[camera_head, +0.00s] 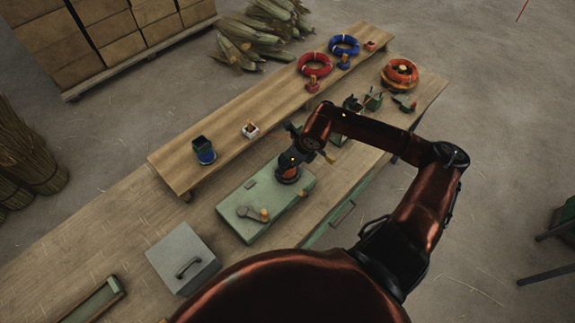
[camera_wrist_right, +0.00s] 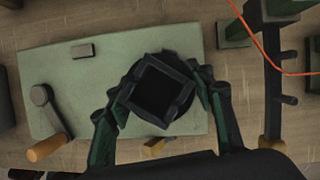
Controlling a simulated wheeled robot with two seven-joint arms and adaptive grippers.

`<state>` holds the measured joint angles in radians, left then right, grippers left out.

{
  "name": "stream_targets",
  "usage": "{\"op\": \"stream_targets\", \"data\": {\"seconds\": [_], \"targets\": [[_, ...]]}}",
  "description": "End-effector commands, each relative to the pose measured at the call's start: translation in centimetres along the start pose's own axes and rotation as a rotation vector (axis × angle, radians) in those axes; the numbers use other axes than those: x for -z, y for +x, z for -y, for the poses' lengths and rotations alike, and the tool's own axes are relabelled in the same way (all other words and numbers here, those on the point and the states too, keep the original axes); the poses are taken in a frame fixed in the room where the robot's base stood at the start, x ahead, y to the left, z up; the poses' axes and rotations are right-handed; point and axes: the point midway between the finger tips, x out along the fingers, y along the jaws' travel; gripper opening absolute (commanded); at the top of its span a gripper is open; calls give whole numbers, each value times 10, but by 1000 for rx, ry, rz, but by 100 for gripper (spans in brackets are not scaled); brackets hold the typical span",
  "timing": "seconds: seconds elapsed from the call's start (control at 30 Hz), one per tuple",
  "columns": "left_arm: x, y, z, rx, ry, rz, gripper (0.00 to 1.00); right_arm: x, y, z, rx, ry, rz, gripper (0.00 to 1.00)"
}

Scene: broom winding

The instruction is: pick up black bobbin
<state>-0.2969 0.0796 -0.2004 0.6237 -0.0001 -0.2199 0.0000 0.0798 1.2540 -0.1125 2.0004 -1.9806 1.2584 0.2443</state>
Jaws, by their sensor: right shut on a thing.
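The black bobbin (camera_wrist_right: 162,90) shows in the right wrist view as a dark, square-ended piece with a hollow-looking top. The fingers of my right gripper (camera_wrist_right: 160,100) press on it from both sides. In the head view my right gripper (camera_head: 290,162) is over the green base plate (camera_head: 240,197) of the winding device, and the bobbin is mostly hidden by it. I cannot tell whether the bobbin touches the plate. My left gripper is not in view.
A crank (camera_head: 252,213) with an orange handle is on the plate. A grey box (camera_head: 183,258) stands to its left. The raised wooden shelf (camera_head: 225,115) behind holds a dark-and-blue piece (camera_head: 204,150), a red coil (camera_head: 314,64) and a blue coil (camera_head: 344,45). An orange wire (camera_wrist_right: 262,45) crosses the wrist view.

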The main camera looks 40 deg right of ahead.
Motion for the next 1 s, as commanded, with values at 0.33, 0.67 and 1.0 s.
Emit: {"op": "stream_targets", "data": {"seconds": [0.33, 0.67, 1.0], "targets": [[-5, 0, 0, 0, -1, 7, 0, 0, 0, 0, 0, 0, 0, 20], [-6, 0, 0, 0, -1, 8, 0, 0, 0, 0, 0, 0, 1, 19], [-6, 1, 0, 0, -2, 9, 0, -6, -14, 1, 2, 0, 2, 19]]}}
